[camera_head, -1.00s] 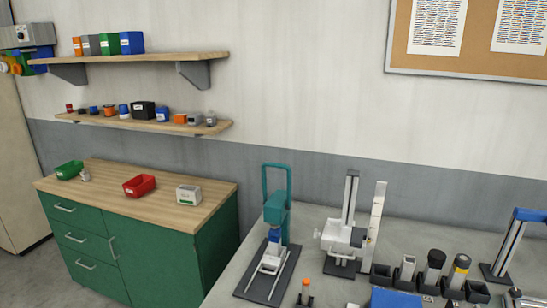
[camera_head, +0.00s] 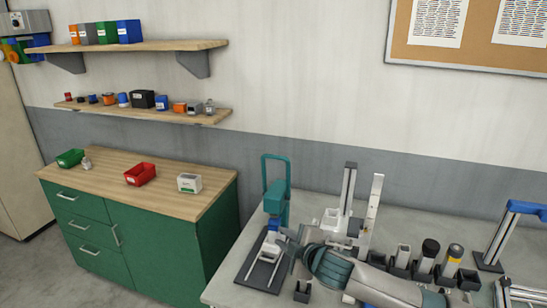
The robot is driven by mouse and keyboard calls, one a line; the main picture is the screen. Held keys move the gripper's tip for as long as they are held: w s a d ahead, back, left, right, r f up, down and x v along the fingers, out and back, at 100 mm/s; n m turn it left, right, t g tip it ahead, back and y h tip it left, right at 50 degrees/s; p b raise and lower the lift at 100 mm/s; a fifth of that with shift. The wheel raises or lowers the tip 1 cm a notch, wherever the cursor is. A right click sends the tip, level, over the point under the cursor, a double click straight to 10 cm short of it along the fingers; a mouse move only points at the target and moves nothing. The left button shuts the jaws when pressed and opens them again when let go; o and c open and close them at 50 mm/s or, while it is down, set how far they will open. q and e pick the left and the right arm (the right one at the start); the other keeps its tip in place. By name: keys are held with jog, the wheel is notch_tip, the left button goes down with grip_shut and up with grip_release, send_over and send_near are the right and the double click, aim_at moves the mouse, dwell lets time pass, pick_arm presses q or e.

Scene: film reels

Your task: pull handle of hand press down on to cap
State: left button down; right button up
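The teal hand press (camera_head: 276,197) stands on a dark base plate (camera_head: 256,272) at the left end of the grey bench. Its teal loop handle (camera_head: 264,172) is upright. A blue part shows under the press head. No cap can be made out; the area under the press head is partly hidden by my gripper. My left gripper is not in view.
A small black holder (camera_head: 303,291) sits in front of my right arm and looks empty. A grey and white column device (camera_head: 348,195) stands behind my arm. Black holders with cylinders (camera_head: 429,254) and a blue-armed stand (camera_head: 509,225) are to the right.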

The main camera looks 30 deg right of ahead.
jog(key=w+d+r+n+t, duration=0.1)
jog(key=w+d+r, duration=0.2)
jog(key=r, duration=0.4)
jog(key=w+d+r+n+t, duration=0.1)
jog(key=w+d+r+n, duration=0.1)
jog(key=w+d+r, duration=0.2)
notch_tip(320, 180, up, 4)
jog(key=shift+d+r+n+t, duration=0.15)
jog(key=shift+d+n+t, duration=0.2)
jog(key=shift+d, duration=0.8)
